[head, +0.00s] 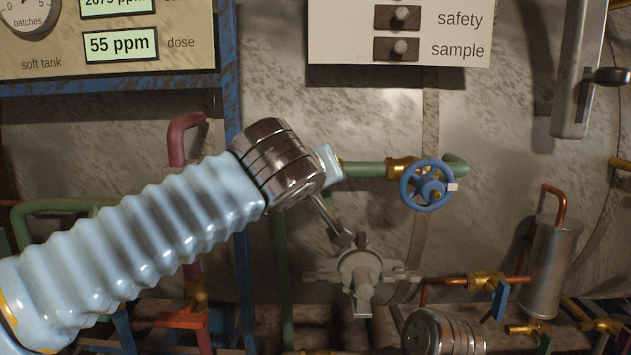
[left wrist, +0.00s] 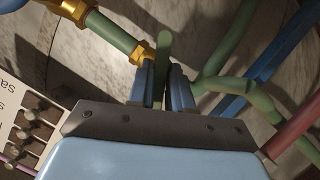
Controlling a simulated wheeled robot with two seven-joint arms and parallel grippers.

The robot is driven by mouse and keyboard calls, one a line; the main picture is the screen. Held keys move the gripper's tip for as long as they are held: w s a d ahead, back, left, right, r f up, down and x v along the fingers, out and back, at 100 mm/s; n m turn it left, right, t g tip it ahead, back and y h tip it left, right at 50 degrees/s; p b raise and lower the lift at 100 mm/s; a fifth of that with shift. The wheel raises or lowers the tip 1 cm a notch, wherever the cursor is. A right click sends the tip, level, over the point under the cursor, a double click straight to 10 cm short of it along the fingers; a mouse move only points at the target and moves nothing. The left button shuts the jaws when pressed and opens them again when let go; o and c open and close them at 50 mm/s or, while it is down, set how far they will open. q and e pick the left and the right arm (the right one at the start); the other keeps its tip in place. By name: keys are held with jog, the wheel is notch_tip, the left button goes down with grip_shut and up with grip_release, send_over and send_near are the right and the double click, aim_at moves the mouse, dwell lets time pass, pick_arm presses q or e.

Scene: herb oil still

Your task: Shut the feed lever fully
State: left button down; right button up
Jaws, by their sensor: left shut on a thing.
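My left arm reaches in from the left in the head view, and its gripper (head: 328,165) is at the left end of a green pipe (head: 365,170), with its fingertips hidden. In the left wrist view the two dark blue fingers (left wrist: 163,85) are closed around a slim green handle (left wrist: 163,45). The handle sits beside a brass fitting (left wrist: 143,53) at the pipe's end and looks like the feed lever. No label on it shows, and its lower part is hidden between the fingers.
A blue handwheel (head: 427,186) is right of the held handle. A grey metal fitting with side arms (head: 362,275) stands below the gripper. A red pipe (head: 186,135) is behind my arm. Switch panel (head: 400,50) and display panel (head: 190,50) are above. A grey cylinder (head: 552,265) stands right.

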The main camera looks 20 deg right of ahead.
pick_arm(q)
jog(key=m+y, duration=0.1)
jog(key=m, duration=0.1)
jog(key=m+y, duration=0.1)
jog(key=shift+s+d+m+y, duration=0.1)
jog(key=shift+d+m+y, duration=0.1)
jog(key=shift+m+y, duration=0.2)
jog(key=shift+t, duration=0.3)
dwell(0.3)
jog(key=c, duration=1.1)
grip_release()
jog(key=v, duration=1.3)
jog(key=shift+s+r, duration=0.15)
jog(key=shift+s, duration=0.2)
